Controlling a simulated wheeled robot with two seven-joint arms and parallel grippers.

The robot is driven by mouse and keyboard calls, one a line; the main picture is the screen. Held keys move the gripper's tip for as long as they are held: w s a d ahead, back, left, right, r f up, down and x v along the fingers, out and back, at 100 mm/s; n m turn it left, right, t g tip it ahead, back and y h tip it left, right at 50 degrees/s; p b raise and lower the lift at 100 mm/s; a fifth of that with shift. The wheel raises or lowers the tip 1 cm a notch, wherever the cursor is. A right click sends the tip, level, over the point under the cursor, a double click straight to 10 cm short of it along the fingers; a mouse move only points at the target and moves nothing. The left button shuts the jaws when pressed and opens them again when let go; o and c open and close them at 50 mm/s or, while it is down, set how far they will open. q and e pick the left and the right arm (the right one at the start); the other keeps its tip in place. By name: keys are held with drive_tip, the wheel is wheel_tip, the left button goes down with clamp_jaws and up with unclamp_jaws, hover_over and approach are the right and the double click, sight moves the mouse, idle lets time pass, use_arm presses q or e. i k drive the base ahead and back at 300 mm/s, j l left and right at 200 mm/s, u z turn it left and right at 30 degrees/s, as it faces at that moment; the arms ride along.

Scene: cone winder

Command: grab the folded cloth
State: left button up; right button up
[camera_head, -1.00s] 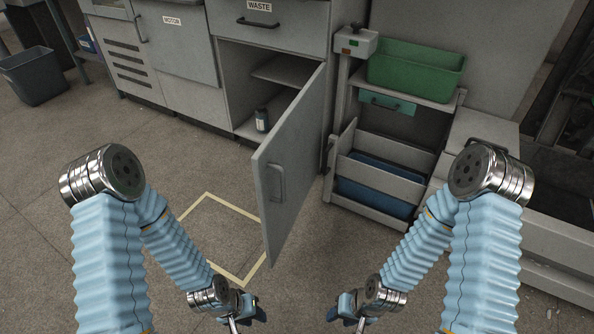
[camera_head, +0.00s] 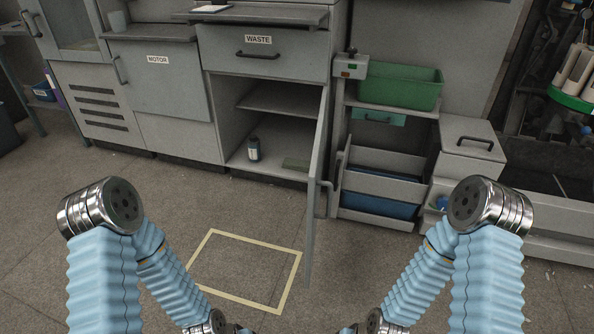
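A flat grey-green piece (camera_head: 296,163) lies on the floor of the open cabinet under the WASTE drawer, right of a small dark bottle (camera_head: 254,149). It may be the folded cloth, but it is too small to be sure. Only the tops of my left gripper (camera_head: 238,328) and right gripper (camera_head: 348,328) show at the bottom edge. Their fingertips are cut off, so I cannot see whether they are open. Both are well in front of the cabinet and apart from the flat piece.
The cabinet door (camera_head: 318,185) stands open, jutting towards me right of the opening. A yellow floor outline (camera_head: 213,290) lies in front, with bare floor inside. Right of the door stand a green bin (camera_head: 400,88) on a shelf and a blue bin (camera_head: 378,206) low down.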

sight(295, 165)
drive_tip(key=j+z, duration=0.1)
drive_tip(key=j, duration=0.15)
drive_tip(key=j+z, duration=0.2)
drive_tip(key=z, duration=0.85)
drive_tip(key=i+j+z, duration=0.1)
drive_tip(key=j+z, duration=0.4)
drive_tip(key=j, duration=0.5)
drive_tip(key=k+j+z, duration=0.1)
drive_tip(key=j+z, duration=0.4)
drive_tip(key=j, duration=0.45)
drive_tip(key=j+z, duration=0.1)
drive_tip(key=j, duration=1.35)
drive_tip(key=k+j, duration=0.1)
drive_tip(key=j, duration=1.35)
drive_tip(key=z, duration=0.05)
